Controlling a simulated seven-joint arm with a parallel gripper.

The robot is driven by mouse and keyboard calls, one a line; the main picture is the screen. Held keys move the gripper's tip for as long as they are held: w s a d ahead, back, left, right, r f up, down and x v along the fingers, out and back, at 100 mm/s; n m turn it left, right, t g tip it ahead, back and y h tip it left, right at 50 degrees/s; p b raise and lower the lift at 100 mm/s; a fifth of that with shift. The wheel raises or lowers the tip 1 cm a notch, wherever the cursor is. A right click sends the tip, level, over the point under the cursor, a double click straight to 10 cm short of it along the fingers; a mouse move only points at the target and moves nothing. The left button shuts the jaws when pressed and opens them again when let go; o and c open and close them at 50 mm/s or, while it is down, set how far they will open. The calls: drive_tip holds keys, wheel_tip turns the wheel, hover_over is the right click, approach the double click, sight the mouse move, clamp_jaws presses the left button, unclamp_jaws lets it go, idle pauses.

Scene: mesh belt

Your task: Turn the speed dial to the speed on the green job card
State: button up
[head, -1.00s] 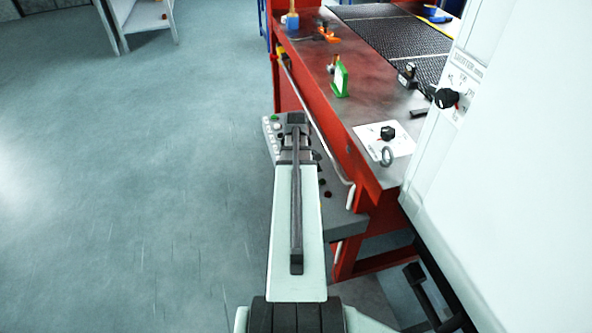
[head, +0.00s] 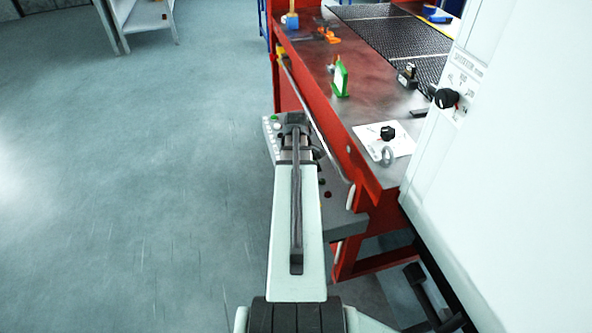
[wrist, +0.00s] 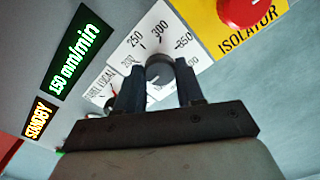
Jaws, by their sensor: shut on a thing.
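The speed dial (wrist: 158,71) is a round grey knob on a white scale plate (wrist: 128,48) in the wrist view, with 200, 250, 300 and 350 legible. My gripper (wrist: 159,82) is shut on the dial, one dark finger on each side. The fingers hide the lower part of the scale, and I cannot tell exactly where the dial points. A black display (wrist: 75,52) reads 150 mm/min in green. The green-framed card (head: 340,77) stands upright on the red bench in the head view; its text cannot be read. My wrist hides the dial there.
A STANDBY lamp (wrist: 37,118) glows orange beside the display. A red isolator knob (wrist: 243,10) on yellow is close at upper right. The red bench (head: 378,102) carries a black knob on a white sheet (head: 399,144). A pale cabinet (head: 500,150) stands at right; open floor lies left.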

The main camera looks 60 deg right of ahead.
drive_tip(key=o, duration=1)
drive_tip(key=shift+o, duration=0.2)
drive_tip(key=shift+r, duration=0.1)
wheel_tip(320, 180, up, 14)
drive_tip(key=shift+f, duration=0.2)
idle(0.4)
